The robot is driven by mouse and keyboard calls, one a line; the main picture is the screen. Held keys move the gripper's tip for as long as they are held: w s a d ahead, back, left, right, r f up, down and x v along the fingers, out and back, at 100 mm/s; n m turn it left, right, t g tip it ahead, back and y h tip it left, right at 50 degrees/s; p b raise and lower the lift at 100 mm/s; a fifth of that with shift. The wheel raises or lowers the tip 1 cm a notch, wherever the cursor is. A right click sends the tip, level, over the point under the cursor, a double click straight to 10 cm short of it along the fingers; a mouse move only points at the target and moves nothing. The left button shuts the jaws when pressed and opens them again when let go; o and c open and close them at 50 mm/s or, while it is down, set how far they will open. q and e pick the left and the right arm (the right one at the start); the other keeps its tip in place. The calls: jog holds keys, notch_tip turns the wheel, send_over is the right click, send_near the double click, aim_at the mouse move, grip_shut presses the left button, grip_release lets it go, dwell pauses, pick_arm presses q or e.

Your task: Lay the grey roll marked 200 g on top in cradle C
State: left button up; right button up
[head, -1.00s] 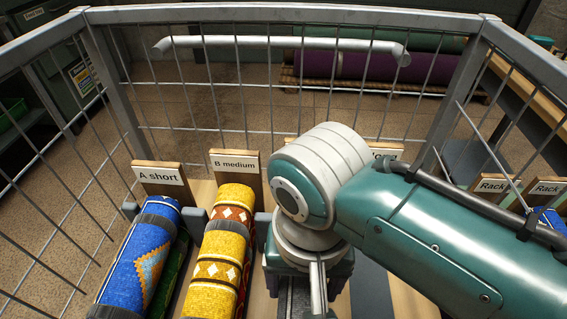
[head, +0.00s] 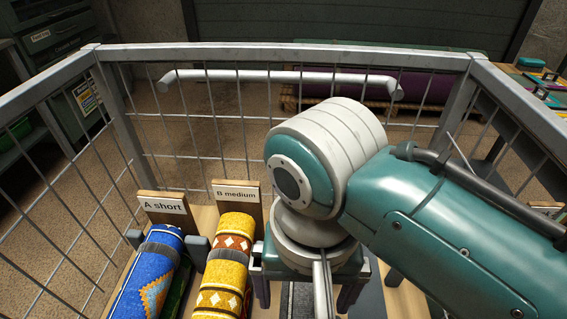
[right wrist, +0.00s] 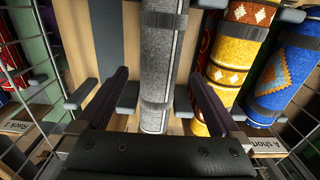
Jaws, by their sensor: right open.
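The grey roll (right wrist: 158,60) lies lengthwise in the right wrist view, with dark bands around it. Grey cradle posts stand close on both sides of it. No 200 g mark is readable. My right gripper (right wrist: 158,105) is open, one dark finger on each side of the roll with a gap to it. In the head view my right gripper (head: 306,292) points down under my wrist, and its body covers most of the roll. Cradle C's sign is hidden behind my arm, so I cannot read which cradle this is. My left gripper is out of view.
To the left, a yellow-red roll (head: 228,262) lies by the B medium sign (head: 236,193) and a blue roll (head: 152,275) by the A short sign (head: 164,207). A wire-mesh cage (head: 280,50) encloses the area. A Rack sign (right wrist: 20,122) shows at the wrist view's left.

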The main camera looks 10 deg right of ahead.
aim_at(303, 311)
notch_tip(303, 311, up, 6)
jog(key=shift+f+p, duration=0.1)
jog(key=shift+p, duration=0.45)
